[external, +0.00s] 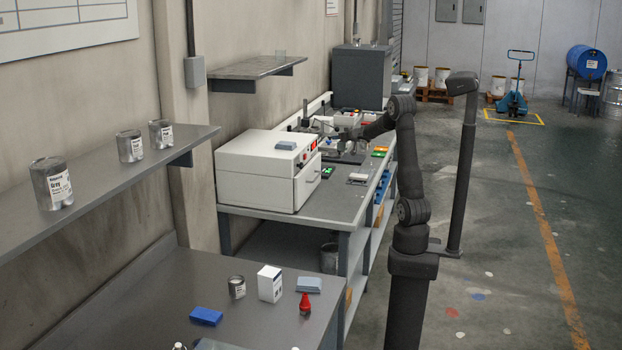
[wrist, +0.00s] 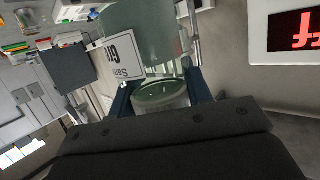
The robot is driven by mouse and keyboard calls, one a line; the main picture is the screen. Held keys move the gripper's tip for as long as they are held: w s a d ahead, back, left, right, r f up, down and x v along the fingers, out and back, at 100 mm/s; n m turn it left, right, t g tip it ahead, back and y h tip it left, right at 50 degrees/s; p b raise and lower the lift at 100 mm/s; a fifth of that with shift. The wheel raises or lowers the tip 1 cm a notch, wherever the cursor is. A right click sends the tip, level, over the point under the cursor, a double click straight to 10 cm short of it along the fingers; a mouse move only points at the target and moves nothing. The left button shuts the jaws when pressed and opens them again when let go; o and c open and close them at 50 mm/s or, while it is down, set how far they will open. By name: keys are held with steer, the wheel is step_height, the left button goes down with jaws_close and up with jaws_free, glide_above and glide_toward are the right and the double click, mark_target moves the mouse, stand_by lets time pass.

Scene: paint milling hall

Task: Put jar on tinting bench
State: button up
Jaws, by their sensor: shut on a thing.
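A translucent greenish jar (wrist: 148,32) with a white printed label (wrist: 123,56) fills the upper middle of the wrist view. A round clear rim (wrist: 160,94) shows just below it, between the two blue fingers of my gripper (wrist: 165,97). My gripper is shut on the jar. In the external view my gripper (external: 347,136) is over the middle bench (external: 318,207); the jar is too small and covered to make out clearly there. No sign names the tinting bench, so I cannot tell which bench it is.
A white box-shaped machine (external: 262,170) stands on the middle bench, beside small devices. The near bench (external: 130,310) holds a can (external: 237,287), a white carton (external: 270,284), a blue block (external: 206,316) and a red-topped item (external: 305,304). A shelf (external: 110,178) with cans overhangs left.

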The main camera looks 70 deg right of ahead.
steer(key=w+a+r+n+t+y, duration=0.2)
steer(key=w+a+r+n+y, duration=0.25)
steer(key=w+a+r, duration=0.8)
steer(key=w+a+r+n+y, duration=0.2)
steer(key=a+n+y, duration=0.15)
steer(key=a, duration=0.85)
steer(key=w+a+r+n+y, duration=0.15)
steer(key=a+y, duration=0.25)
steer(key=a, duration=0.8)
steer(key=w+a+r+n+y, duration=0.2)
steer(key=w+a+n+y, duration=0.1)
steer(key=a, duration=0.9)
steer(key=a+f+n+g+y, duration=0.2)
steer(key=a, duration=0.7)
steer(key=shift+s+a+f+n+g+y, duration=0.95)
steer(key=shift+s+a+f, duration=1)
steer(key=shift+a+f, duration=4.25)
steer(key=shift+s+a+f+n+g+y, duration=0.95)
steer(key=shift+s+a+f, duration=1.05)
steer(key=shift+a+f, duration=4.2)
steer(key=shift+s+a+f+n+g+y, duration=0.95)
steer(key=shift+s+a+f, duration=1)
steer(key=shift+a+f, duration=4.25)
